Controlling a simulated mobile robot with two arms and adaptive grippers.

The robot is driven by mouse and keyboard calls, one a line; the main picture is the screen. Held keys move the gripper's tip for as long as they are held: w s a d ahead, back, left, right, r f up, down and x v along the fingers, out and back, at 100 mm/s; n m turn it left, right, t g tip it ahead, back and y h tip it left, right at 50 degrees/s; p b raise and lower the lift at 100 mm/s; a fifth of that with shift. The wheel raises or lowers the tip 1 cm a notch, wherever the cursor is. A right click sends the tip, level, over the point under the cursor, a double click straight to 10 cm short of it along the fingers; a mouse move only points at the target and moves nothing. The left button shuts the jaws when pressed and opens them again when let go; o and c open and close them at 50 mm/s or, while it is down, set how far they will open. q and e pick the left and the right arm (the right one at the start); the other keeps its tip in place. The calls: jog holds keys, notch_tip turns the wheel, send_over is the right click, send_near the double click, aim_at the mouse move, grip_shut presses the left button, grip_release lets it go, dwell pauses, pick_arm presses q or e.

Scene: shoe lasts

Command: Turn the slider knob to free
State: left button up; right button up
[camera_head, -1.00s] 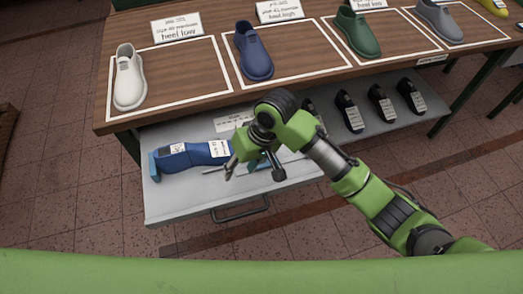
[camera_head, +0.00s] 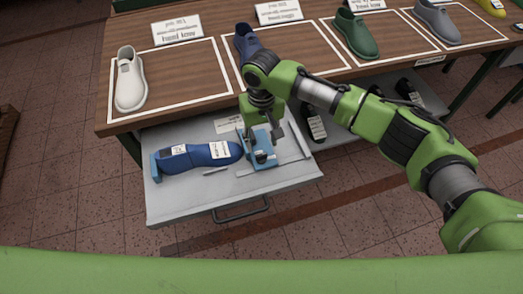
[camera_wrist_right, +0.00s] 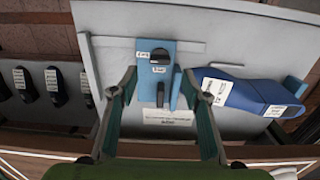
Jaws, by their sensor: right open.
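The blue slider block (camera_head: 265,163) lies on the open grey drawer, to the right of a blue shoe last (camera_head: 185,157). Its black knob (camera_head: 260,156) shows at its near end. In the right wrist view the knob (camera_wrist_right: 160,53) is dark and round, with small white labels at its left and below it; their text is too small to read surely. My right gripper (camera_wrist_right: 163,90) is open above the block, its fingers on either side of it and apart from the knob. A dark upright piece (camera_wrist_right: 160,93) stands between the fingers. My left gripper is out of view.
The drawer (camera_head: 190,204) also holds a ruler-like strip, a small tool (camera_head: 215,170) and a paper label. The wooden table (camera_head: 300,80) above carries several shoes in white outlines. Black shoe lasts (camera_head: 312,122) sit on the shelf at right. The drawer's front is clear.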

aim_at(262, 155)
notch_tip(262, 155, down, 7)
jog(key=shift+r, duration=0.1)
dwell(0.3)
jog(key=c, duration=1.1)
